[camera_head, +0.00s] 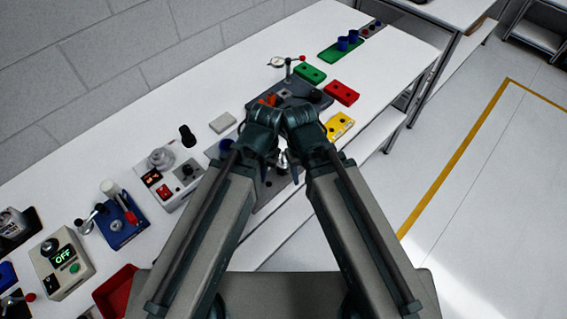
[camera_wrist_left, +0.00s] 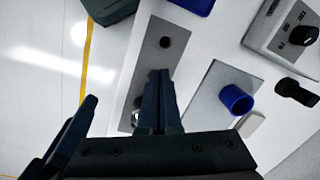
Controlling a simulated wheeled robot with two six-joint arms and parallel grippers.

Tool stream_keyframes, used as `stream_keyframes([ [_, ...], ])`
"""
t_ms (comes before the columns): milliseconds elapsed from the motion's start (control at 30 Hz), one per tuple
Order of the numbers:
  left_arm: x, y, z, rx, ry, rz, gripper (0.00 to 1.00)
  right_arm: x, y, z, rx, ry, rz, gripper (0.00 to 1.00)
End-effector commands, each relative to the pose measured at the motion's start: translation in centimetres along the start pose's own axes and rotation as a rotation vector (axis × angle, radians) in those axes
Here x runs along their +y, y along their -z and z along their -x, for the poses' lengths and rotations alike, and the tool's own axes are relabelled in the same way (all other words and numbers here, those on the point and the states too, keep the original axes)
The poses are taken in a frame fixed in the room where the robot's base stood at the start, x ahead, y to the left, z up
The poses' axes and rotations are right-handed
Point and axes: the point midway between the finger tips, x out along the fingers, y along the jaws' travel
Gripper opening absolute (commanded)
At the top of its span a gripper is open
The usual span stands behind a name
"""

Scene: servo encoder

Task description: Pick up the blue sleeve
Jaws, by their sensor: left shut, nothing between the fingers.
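A blue sleeve (camera_wrist_left: 236,99), a short hollow cylinder, stands on a grey plate in the left wrist view. What seems to be the same sleeve (camera_head: 226,147) shows in the head view, partly hidden beside my left arm. Two more blue cylinders (camera_head: 347,41) sit on a green tray at the far end. My left gripper (camera_wrist_left: 160,76) is shut and empty, over a grey strip to the left of the sleeve and apart from it. My right gripper (camera_head: 295,174) hangs beside the left one in the head view; its jaws are too dark and small to judge.
Red (camera_head: 341,93), yellow (camera_head: 340,125) and green (camera_head: 309,74) blocks lie beyond my wrists. A control box with a black knob (camera_wrist_left: 290,30) and a black-handled part (camera_wrist_left: 296,92) stand near the sleeve. More devices crowd the bench's left side. The floor to the right is open.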

Motion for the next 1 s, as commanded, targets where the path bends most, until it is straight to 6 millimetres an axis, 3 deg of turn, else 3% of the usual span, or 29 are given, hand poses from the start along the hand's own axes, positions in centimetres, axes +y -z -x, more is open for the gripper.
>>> stream_keyframes([
  [233, 0.0, 0.0, 0.0, 0.0, 0.0, 0.0, 0.0, 0.0, 0.0, 0.0, 0.0, 0.0, 0.0, 0.5],
  [367, -0.2, 0.3, 0.2, 0.0, -0.002, 0.034, 0.22, 0.0, 0.0, 0.2, 0.0, 0.0, 0.0, 0.5],
  [467, -1.2, 1.4, 0.9, 0.002, -0.01, 0.178, 0.4, 0.1, -0.1, 1.0, 0.0, 0.0, -0.001, 0.5],
  [800, -8.8, 7.2, 4.3, -0.014, -0.069, 1.203, 1.0, 0.5, -0.3, 4.8, 0.0, 0.001, -0.004, 0.5],
  [1000, -13.3, 9.5, 5.6, -0.039, -0.1, 1.74, 1.0, 0.6, -0.4, 6.4, 0.0, 0.001, -0.005, 0.5],
])
